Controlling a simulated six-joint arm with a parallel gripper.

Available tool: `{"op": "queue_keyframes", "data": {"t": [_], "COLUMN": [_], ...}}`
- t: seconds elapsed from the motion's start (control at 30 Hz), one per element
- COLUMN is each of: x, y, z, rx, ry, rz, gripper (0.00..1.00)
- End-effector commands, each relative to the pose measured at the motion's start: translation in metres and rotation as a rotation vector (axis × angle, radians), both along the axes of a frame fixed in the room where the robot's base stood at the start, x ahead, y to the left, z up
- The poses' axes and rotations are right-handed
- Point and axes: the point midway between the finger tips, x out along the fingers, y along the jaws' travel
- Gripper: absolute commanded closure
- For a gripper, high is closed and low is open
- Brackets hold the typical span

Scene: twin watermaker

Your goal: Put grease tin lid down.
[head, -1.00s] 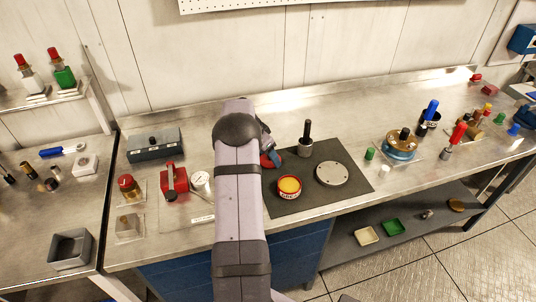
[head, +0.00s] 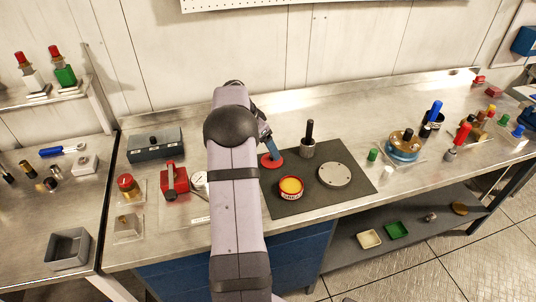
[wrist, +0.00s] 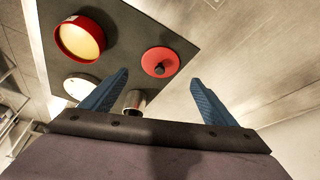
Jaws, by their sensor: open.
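The red grease tin lid (head: 271,161) with its small dark knob lies flat on the dark mat (head: 318,203), by the mat's back left edge. It also shows in the wrist view (wrist: 172,57), apart from my fingers. The open red grease tin (head: 291,188), filled with yellow grease, stands on the mat in front of the lid; the wrist view shows it at upper left (wrist: 80,38). My gripper (wrist: 160,77) is open, with nothing between its two blue fingers. In the head view, my arm partly hides the gripper, and a blue finger shows just above the lid.
A round grey plate (head: 334,175) and a dark-handled metal piece (head: 308,142) stand on the mat. A red device (head: 173,181) and a gauge (head: 199,180) are left of my arm. A blue-based round part (head: 403,148) stands right of the mat. The bench behind the mat is clear.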

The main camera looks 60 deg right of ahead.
Motion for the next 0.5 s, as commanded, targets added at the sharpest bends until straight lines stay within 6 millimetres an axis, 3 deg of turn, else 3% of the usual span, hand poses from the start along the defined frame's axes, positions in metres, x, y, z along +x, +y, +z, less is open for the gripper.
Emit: {"op": "queue_keyframes", "data": {"t": [0.3,0.5], "x": [0.007,0.008], "y": [0.016,0.020], "z": [0.042,0.051], "rx": [-0.002,0.000], "ry": [-0.002,0.000], "rz": [0.000,0.000], "gripper": [0.19,0.19]}}
